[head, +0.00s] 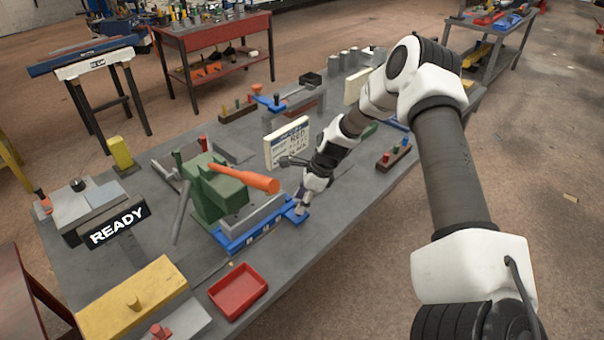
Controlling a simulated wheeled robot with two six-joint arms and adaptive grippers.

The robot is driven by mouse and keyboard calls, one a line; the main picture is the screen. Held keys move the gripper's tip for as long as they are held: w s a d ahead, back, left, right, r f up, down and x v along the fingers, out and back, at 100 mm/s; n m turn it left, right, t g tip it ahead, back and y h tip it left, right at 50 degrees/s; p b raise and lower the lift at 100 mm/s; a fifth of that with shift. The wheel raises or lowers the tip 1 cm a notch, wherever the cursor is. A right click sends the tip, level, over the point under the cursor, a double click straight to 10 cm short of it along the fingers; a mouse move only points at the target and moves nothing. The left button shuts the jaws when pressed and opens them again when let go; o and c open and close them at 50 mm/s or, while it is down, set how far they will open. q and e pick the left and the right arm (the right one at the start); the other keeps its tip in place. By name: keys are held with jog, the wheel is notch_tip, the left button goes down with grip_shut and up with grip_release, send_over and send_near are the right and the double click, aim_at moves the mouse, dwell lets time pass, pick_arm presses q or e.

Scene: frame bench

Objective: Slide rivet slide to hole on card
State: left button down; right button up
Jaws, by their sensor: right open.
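A green press-like block (218,190) with an orange handle (245,178) stands mid-bench. In front of it lies a blue slide rail (245,237) with small pale marks on its front face, beside a grey bar. Which part is the rivet slide is not clear. My right gripper (300,208) points down at the rail's right end; its fingertips are small, and contact with the rail cannot be told. A cream card (287,143) with dark print stands upright behind it, partly covered by my right arm. No hole in it can be made out. My left gripper is not in view.
A red tray (238,290) lies in front of the rail. A black READY sign (118,226) and a yellow block (130,297) are at left. A small peg block (394,157) lies right of my wrist. Bare bench lies right of the gripper.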

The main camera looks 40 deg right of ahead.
jog(key=v, duration=1.2)
jog(key=shift+f, duration=0.1)
jog(key=shift+s, duration=0.1)
